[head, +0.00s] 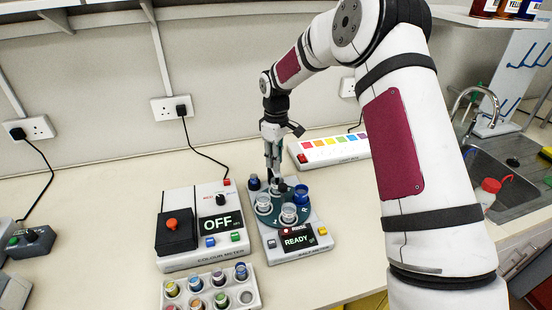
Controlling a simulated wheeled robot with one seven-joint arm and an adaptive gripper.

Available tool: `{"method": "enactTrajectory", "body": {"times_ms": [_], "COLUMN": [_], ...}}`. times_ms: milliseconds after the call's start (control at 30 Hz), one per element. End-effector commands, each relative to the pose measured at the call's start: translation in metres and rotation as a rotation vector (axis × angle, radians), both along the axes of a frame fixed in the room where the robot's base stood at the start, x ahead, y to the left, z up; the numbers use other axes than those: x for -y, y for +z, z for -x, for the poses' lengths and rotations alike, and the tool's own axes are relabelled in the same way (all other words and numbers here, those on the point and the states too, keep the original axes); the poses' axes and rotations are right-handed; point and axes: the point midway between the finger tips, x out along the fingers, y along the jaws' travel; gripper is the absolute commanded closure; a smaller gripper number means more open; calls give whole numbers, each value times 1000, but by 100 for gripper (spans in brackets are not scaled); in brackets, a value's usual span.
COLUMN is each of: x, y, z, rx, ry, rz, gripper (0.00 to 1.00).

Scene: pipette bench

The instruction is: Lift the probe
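My gripper (274,166) points straight down over the back of the salt meter (302,255), whose screen reads READY. Its fingers look close together, low over the round dark-green plate that carries several clear and blue cups (289,212). A small grey piece shows just below the fingertips, among the cups. It may be the probe, but it is too small and too covered by the fingers to tell, and I cannot see whether the fingers grip it. A dark capped cylinder (254,183) stands at the meter's back left corner, just left of the gripper.
The colour meter (205,228), screen OFF, stands close left of the salt meter. A white rack (211,289) of coloured vials is in front. A strip with coloured squares (331,148) lies behind right. A sink (505,170) is at right. Bench at far left is partly clear.

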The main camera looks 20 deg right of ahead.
Motion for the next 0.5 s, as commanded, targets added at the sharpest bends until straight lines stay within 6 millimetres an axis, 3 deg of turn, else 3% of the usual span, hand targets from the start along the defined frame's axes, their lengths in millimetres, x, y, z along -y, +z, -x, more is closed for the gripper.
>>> {"method": "enactTrajectory", "body": {"times_ms": [200, 500], "x": [0, 0], "y": [4, 50], "z": [-1, -1], "rx": [1, 1], "ry": [0, 0], "rz": [0, 0], "gripper": [100, 100]}}
